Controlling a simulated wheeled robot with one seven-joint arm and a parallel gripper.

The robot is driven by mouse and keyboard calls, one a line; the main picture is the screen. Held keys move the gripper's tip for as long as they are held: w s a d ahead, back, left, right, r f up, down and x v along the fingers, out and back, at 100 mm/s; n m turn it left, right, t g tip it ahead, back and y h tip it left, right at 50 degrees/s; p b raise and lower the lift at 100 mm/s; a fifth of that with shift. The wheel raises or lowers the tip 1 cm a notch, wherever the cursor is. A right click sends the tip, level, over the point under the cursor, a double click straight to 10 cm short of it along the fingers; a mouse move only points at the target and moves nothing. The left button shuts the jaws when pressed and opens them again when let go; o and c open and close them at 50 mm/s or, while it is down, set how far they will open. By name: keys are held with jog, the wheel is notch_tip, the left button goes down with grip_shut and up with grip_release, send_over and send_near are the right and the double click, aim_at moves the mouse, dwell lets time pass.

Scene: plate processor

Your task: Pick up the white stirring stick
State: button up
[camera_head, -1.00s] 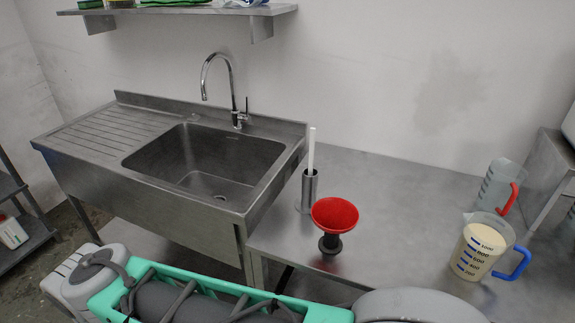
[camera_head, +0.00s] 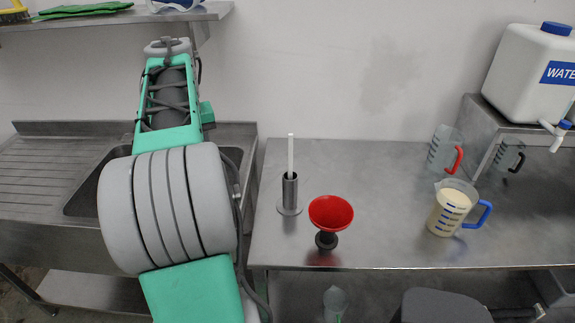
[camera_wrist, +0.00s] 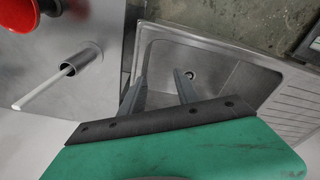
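The white stirring stick (camera_head: 291,152) stands upright in a metal cylinder holder (camera_head: 289,190) on the steel table, left of the red funnel. In the wrist view the stick (camera_wrist: 42,90) and its holder (camera_wrist: 82,59) are at the upper left, apart from my gripper. My gripper (camera_wrist: 160,82) shows in the wrist view with its two fingers apart and nothing between them. It is over the sink area, to one side of the stick. In the head view my arm rises in front of the sink and the fingertips cannot be made out.
A red funnel (camera_head: 331,213) on a dark stand is right of the holder. A jug of cream-coloured liquid (camera_head: 452,207), a clear jug (camera_head: 444,150) and a water canister (camera_head: 530,75) are further right. A sink (camera_head: 85,185) is left, under a wall shelf (camera_head: 130,15).

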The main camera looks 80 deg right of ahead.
jog(key=s+d+r+m+p, duration=0.1)
jog(key=s+d+r+m, duration=0.2)
jog(key=s+d, duration=0.6)
jog(key=r+m, duration=0.1)
jog(key=m, duration=0.1)
send_over(291, 153)
jog(key=shift+d+r+g+y+p, duration=0.2)
jog(key=shift+g+y+p, duration=0.1)
jog(key=shift+p, duration=0.1)
notch_tip(291, 153, down, 10)
jog(key=shift+w+d+f, duration=0.1)
jog(key=shift+f, duration=0.15)
grip_shut()
